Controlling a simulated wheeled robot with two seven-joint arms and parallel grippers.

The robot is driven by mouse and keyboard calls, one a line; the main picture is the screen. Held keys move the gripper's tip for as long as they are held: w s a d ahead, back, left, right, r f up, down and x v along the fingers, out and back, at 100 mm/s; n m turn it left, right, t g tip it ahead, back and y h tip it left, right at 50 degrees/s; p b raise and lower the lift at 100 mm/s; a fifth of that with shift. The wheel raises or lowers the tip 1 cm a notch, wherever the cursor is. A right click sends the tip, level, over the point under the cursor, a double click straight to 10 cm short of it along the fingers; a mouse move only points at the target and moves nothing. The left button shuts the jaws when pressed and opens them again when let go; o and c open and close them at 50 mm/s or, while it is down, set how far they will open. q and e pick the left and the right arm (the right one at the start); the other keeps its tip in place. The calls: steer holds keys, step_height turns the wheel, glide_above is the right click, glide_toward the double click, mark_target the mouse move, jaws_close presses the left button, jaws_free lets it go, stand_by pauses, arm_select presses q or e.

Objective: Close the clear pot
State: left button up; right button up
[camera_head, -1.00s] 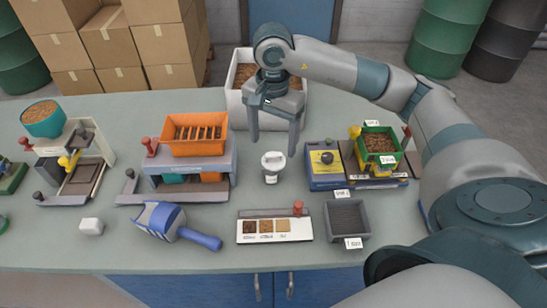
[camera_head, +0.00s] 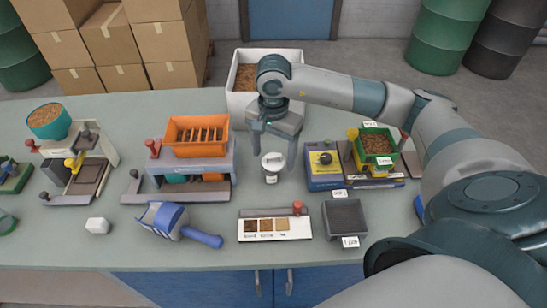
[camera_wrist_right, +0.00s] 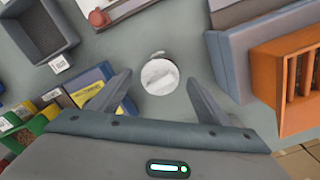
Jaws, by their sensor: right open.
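The small clear pot (camera_head: 272,172) stands upright on the grey-green table, with a whitish round top and a pale label on its front. In the right wrist view the pot (camera_wrist_right: 160,74) shows from above as a whitish disc, with a small tab at its far edge. I cannot tell whether its lid is fully seated. My right gripper (camera_head: 273,157) points down over the pot, open and empty. In the wrist view its two fingers (camera_wrist_right: 160,88) are spread to either side of the pot, apart from it. My left gripper is out of view.
An orange bin (camera_head: 196,138) on a grey stand is left of the pot. A blue-and-yellow box (camera_head: 324,180) is close on the right. A sample card (camera_head: 275,229), a grey tray (camera_head: 345,219) and a blue scoop (camera_head: 168,220) lie in front. A white box (camera_head: 240,98) stands behind.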

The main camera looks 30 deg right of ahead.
mark_target(273, 155)
stand_by(0.3)
steer(key=c, duration=1.2)
steer(key=shift+r+b, duration=0.5)
steer(key=shift+r, duration=0.2)
step_height(273, 155, up, 2)
steer(key=shift+r+b, duration=0.1)
steer(key=shift+b, duration=0.5)
steer(key=d+r, duration=0.1)
steer(key=s+d+b, duration=0.1)
steer(key=shift+s+d+r, duration=0.15)
steer(key=shift+d+r, duration=0.15)
steer(key=shift+r, duration=0.1)
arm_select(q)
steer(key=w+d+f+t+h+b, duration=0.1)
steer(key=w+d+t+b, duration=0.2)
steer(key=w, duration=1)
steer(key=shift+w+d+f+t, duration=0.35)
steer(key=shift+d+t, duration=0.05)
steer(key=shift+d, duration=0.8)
arm_select(e)
steer(key=s+d+r, duration=0.4)
steer(key=d+r, duration=0.1)
steer(key=d, duration=0.2)
steer(key=shift+s+d+r, duration=0.25)
steer(key=shift+d+r, duration=0.05)
